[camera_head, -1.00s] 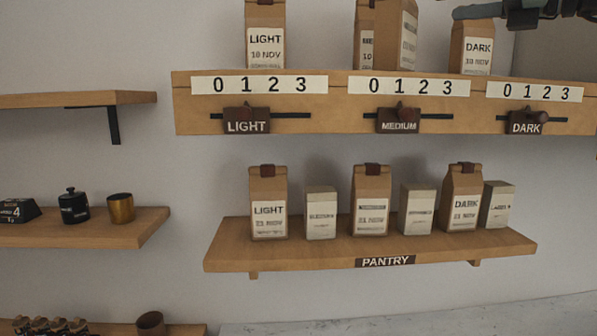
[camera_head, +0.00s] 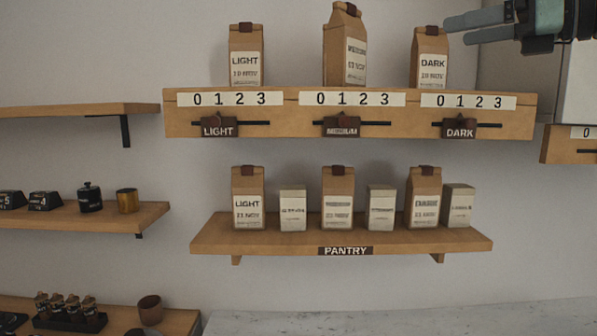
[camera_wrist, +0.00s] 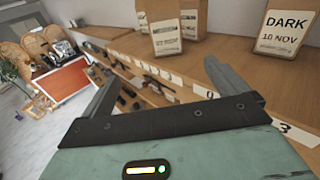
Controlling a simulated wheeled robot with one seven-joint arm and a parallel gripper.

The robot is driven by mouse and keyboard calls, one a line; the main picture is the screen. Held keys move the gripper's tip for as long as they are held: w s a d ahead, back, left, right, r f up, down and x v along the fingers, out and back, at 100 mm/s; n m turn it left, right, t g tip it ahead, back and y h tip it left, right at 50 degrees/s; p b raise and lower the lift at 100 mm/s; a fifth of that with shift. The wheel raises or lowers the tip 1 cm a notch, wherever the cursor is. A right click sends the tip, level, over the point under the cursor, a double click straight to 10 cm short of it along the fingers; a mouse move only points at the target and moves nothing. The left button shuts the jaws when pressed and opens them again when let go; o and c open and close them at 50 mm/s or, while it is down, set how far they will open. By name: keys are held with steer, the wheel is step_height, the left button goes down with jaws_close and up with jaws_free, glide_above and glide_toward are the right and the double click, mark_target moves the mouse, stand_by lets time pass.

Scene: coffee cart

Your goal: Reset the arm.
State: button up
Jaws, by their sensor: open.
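My gripper (camera_head: 462,20) is at the upper right of the head view, empty, with its fingers beside the top of the DARK bag (camera_head: 430,65) on the upper shelf. In the wrist view my gripper (camera_wrist: 160,78) has its two fingers wide apart with nothing between them. There the DARK bag (camera_wrist: 284,28) stands to the right, outside the jaws. Its label reads 10 NOV. Whether a finger touches the bag cannot be told.
The upper shelf (camera_head: 290,122) also holds a LIGHT bag (camera_head: 246,58) and a turned medium bag (camera_head: 344,48). The pantry shelf (camera_head: 215,240) below holds bags and boxes. Side shelves (camera_head: 75,219) are at left. A cabinet (camera_head: 578,85) is at far right. Open air lies before the shelves.

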steer(key=s+a+f+n+g+h+b, duration=0.25)
steer(key=a+f+n, duration=0.25)
steer(key=f, duration=0.6)
steer(key=s+a+f+n+g+h+b, duration=0.1)
steer(key=s+a+f+n+g, duration=0.35)
steer(key=f, duration=0.65)
steer(key=s+a+f+n+g+h+b, duration=0.15)
steer(key=a+f+n, duration=0.35)
steer(key=f, duration=0.6)
steer(key=s+d+f+n+g+h+b, duration=0.1)
steer(key=s+f+n+h+b, duration=0.1)
steer(key=s+f+n, duration=0.6)
steer(key=s+d+f+n+g+h+b, duration=0.1)
steer(key=s+f+n+g+h+b, duration=0.1)
steer(key=s+f+n+h, duration=0.3)
steer(key=s+f+n+b, duration=0.1)
steer(key=s+f+n, duration=0.3)
steer(key=f, duration=0.6)
steer(key=shift+d+n, duration=0.4)
steer(key=shift+n, duration=0.85)
